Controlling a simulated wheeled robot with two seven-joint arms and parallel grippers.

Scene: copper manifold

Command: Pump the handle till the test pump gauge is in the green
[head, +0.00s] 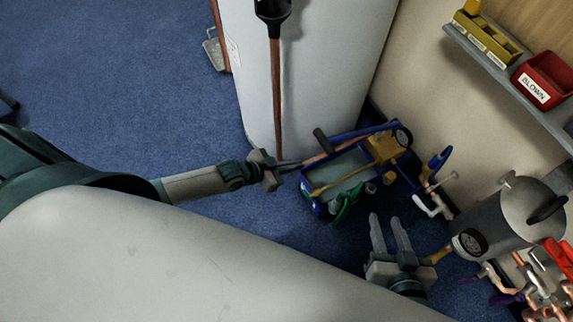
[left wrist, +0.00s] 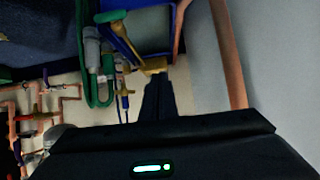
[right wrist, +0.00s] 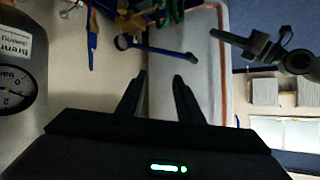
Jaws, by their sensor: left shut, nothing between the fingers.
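The test pump (head: 308,193) is a blue open tub with brass fittings, standing on the floor beside the white cylinder. Its blue lever handle (head: 358,134) slopes across the top and ends in a black grip (head: 321,140). The small round pump gauge (head: 403,136) faces up at the far right end; its needle and colours are too small to read. My left gripper (head: 298,163) is shut and empty, its fingertips just left of the tub and below the black grip; contact cannot be told. In the left wrist view, its fingers (left wrist: 158,78) are together.
A grey tank (head: 500,218) with its own gauge (head: 469,243) and copper pipework with valves stand at the right. The white cylinder (head: 310,70) with a copper pipe (head: 276,90) stands behind. A wall shelf (head: 500,75) holds bins. Blue carpet (head: 120,75) at left is clear.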

